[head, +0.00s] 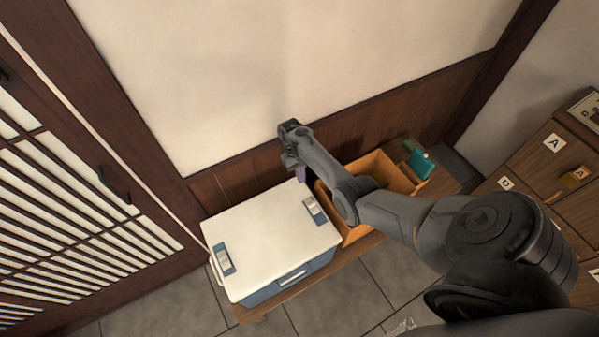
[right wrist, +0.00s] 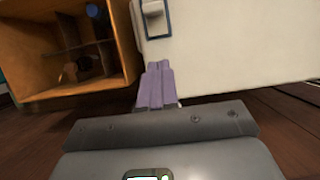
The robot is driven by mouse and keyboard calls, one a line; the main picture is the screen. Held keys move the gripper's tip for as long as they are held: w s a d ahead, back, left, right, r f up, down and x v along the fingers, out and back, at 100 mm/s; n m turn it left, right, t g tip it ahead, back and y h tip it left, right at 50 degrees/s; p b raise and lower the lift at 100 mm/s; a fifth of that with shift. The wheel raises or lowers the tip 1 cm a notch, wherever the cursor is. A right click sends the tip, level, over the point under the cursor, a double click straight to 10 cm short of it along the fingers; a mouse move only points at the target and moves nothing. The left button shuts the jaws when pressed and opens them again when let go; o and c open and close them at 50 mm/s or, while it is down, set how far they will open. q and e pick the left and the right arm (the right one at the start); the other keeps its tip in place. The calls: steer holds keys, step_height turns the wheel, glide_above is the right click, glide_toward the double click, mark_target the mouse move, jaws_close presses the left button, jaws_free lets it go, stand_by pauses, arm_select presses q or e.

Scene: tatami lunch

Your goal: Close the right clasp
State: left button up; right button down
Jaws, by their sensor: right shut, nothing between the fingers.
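The cooler has a white lid (head: 265,235) and a blue body, and its lid lies flat on it. The right clasp (head: 314,210) sits at the lid's right edge; it also shows at the top of the right wrist view (right wrist: 155,18). I cannot tell whether it is latched. The left clasp (head: 223,260) is at the opposite edge. My right gripper (head: 302,174) is at the cooler's back right corner, apart from the right clasp. Its purple fingers (right wrist: 156,84) are shut and empty, beside the lid's edge. My left gripper is not in view.
An orange-brown wooden crate (head: 408,187) with dividers stands right of the cooler, partly behind my right arm. In the wrist view it holds bottles (right wrist: 95,12). A teal object (head: 421,163) is at its far end. A wooden drawer cabinet (head: 535,165) stands at right.

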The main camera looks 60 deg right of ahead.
mark_target(308, 200)
steer(key=b+x, duration=0.2)
steer(key=x, duration=0.3)
steer(key=shift+s+f+b, duration=0.1)
steer(key=shift+f+b, duration=0.25)
steer(key=shift+f, duration=0.05)
steer(key=s+p, duration=0.1)
steer(key=s+a+r+p, duration=0.1)
steer(key=p, duration=0.1)
steer(key=shift+s+a+r+p, duration=0.15)
steer(key=shift+s+a+p, duration=0.05)
steer(key=shift+p, duration=0.1)
steer(key=shift+s+a, duration=0.2)
steer(key=shift+s, duration=0.2)
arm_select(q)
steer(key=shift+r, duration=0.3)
arm_select(e)
steer(key=shift+s, duration=0.1)
